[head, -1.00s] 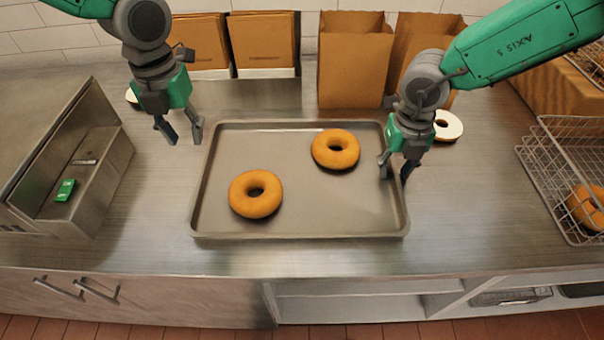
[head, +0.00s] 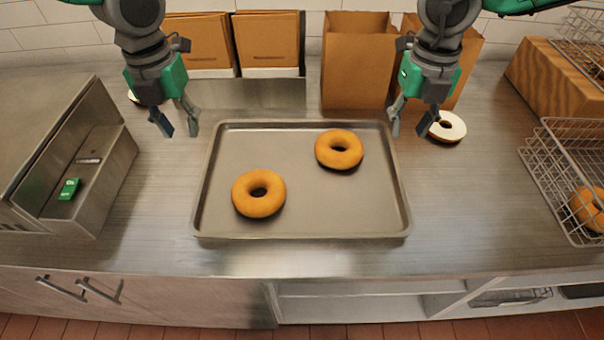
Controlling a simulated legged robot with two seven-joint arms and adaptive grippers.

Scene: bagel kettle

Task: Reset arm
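My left gripper (head: 178,124) hangs open and empty over the counter, just left of the tray's back left corner. My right gripper (head: 409,125) hangs open and empty near the tray's back right corner. The metal tray (head: 310,222) lies on the counter between and in front of them. One bagel (head: 272,204) sits on its left half and another bagel (head: 353,162) sits toward its back right. Both grippers are apart from the bagels.
A white-faced bagel (head: 455,133) lies right of my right gripper. A wire basket (head: 548,180) with a bagel (head: 586,208) stands at right. Paper bags (head: 355,70) stand at the back. A metal box with a green switch (head: 69,189) is at left.

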